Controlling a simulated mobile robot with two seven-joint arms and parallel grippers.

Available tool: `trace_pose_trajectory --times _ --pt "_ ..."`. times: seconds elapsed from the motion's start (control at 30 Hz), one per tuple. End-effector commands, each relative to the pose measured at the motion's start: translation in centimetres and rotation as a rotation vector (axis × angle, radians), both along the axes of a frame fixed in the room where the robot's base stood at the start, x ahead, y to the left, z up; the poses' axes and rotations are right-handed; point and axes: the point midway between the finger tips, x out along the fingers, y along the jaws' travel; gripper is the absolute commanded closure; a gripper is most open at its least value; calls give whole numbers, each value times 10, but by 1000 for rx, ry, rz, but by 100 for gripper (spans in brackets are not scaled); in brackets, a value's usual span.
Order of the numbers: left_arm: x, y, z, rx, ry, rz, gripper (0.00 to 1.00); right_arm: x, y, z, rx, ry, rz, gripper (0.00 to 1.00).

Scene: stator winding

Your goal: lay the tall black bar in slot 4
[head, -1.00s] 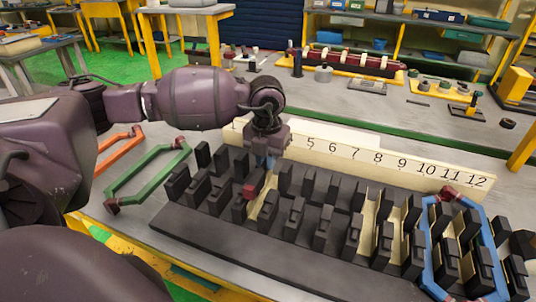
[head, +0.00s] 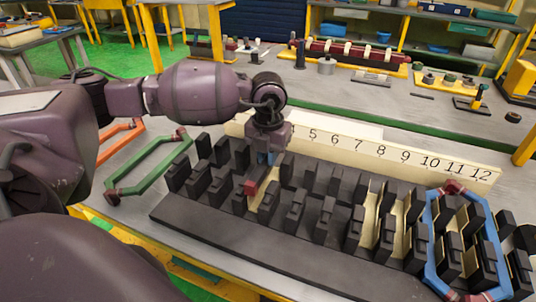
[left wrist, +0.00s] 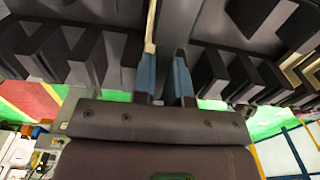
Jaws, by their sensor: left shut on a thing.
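My left gripper (head: 266,158) points down over the left part of the slotted black block (head: 225,232), in front of the numbered board. Its blue fingers are shut on a narrow dark piece, taken to be the tall black bar; they hide most of it. A dark red end piece (head: 250,187) shows just in front of the fingers, above a cream-lined slot (head: 266,202). In the left wrist view the two blue fingers (left wrist: 164,78) stand close together between rows of black teeth. My right gripper is out of view.
The cream number board (head: 390,151) runs behind the block. A blue hexagonal frame (head: 427,245) spans slots at the right. A green frame (head: 150,167) and an orange frame (head: 120,142) lie on the left side of the table. Black teeth rise close on both sides of the fingers.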

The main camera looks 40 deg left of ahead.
Motion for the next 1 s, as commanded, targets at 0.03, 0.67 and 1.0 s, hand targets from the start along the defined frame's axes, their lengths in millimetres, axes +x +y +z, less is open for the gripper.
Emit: trace_pose_trajectory --times 0.03,0.67,1.0 --pt "0 0 -1 0 0 0 100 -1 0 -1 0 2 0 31" --pt "0 0 -15 0 0 0 100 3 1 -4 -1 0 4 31" --pt "0 0 -23 -1 0 0 100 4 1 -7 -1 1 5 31"
